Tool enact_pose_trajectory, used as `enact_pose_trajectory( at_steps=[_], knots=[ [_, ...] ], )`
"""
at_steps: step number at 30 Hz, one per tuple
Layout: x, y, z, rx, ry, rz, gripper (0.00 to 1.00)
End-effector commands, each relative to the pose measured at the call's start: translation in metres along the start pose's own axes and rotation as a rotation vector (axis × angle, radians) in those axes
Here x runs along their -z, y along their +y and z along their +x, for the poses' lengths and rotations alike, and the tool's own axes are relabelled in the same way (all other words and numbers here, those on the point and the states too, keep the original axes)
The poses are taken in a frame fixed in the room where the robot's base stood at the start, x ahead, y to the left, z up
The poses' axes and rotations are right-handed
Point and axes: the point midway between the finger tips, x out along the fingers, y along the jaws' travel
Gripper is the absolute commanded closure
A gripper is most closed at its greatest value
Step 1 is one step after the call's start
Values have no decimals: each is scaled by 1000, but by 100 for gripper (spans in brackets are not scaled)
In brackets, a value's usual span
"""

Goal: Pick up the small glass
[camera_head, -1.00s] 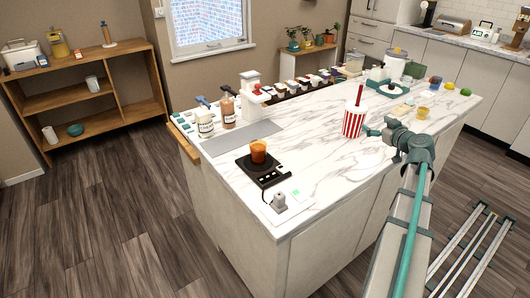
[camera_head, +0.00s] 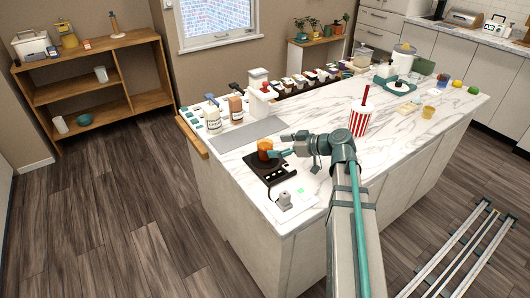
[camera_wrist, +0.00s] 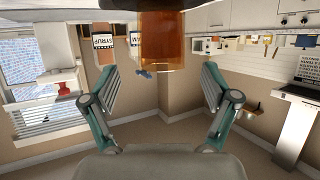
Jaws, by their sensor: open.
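A small glass of amber-brown liquid (camera_head: 264,149) stands upright on a black scale (camera_head: 266,168) at the near left of the marble island. In the wrist view, which appears upside down, the amber glass (camera_wrist: 163,45) is at top centre, ahead of the open fingers and centred on the gap between them. My gripper (camera_head: 278,153) is just right of the glass and level with it; it also shows in the wrist view (camera_wrist: 160,78), with its fingers wide apart and nothing gripped. Whether a finger touches the glass cannot be told.
A red-striped cup with a straw (camera_head: 358,122) stands to the right on the island (camera_head: 325,120). A small grey device (camera_head: 285,199) sits in front. A small yellow cup (camera_head: 428,112) is far right.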

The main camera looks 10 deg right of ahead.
Motion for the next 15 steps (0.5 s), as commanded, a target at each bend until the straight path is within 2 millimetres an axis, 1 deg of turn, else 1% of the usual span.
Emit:
enact_pose_trajectory(
  at_steps=[7,15],
  knots=[
    [1,-1,16,1,-1,0,14],
    [0,-2,51,1,0,1,14]
  ],
)
